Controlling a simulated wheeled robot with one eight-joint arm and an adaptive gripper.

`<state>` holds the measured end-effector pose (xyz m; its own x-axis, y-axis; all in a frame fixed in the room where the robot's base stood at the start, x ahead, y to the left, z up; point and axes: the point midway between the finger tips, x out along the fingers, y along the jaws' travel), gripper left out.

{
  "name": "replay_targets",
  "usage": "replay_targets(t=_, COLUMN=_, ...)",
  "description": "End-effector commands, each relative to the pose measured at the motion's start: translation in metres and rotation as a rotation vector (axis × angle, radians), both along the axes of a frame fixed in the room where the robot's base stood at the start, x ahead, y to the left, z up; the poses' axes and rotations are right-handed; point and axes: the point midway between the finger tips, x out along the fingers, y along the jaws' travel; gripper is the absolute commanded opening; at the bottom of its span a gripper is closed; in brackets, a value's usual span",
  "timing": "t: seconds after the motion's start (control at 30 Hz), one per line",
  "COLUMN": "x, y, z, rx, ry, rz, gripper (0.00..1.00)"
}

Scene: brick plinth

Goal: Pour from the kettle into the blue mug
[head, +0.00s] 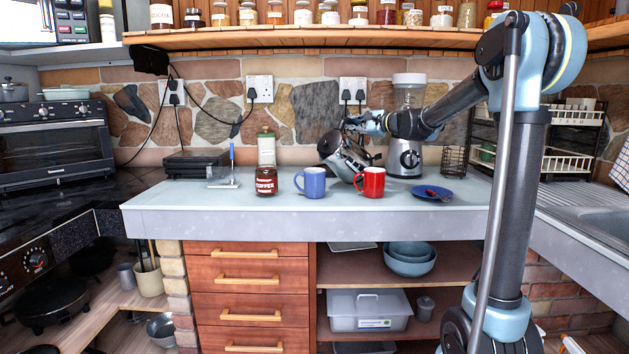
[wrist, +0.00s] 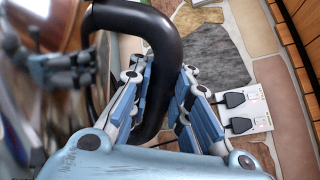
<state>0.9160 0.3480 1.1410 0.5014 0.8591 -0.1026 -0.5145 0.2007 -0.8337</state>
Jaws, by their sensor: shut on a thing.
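The kettle (head: 345,157), silver and dark, is tilted to the left, above and behind the gap between the two mugs. My gripper (head: 354,128) is shut on its black handle (wrist: 160,55); in the wrist view the blue finger pads (wrist: 160,108) lie on either side of the handle. The blue mug (head: 312,184) stands upright on the counter, left of and below the kettle. Its inside cannot be seen, and no stream of liquid shows. Most of the kettle's body is blurred or out of the wrist view.
A red mug (head: 372,183) stands close under the kettle on the right. A coffee jar (head: 266,182) is left of the blue mug. A blue plate (head: 432,193) and a blender (head: 405,158) are to the right. The counter's front edge (head: 300,226) is clear.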

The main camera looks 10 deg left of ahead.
Motion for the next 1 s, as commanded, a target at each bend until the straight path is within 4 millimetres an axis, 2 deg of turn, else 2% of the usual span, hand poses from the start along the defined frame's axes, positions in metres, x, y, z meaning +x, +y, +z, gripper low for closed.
replay_targets(t=1.0, x=-0.0054, y=0.0042, z=0.0038, rx=-0.029, ry=-0.042, rz=0.001, gripper=0.00)
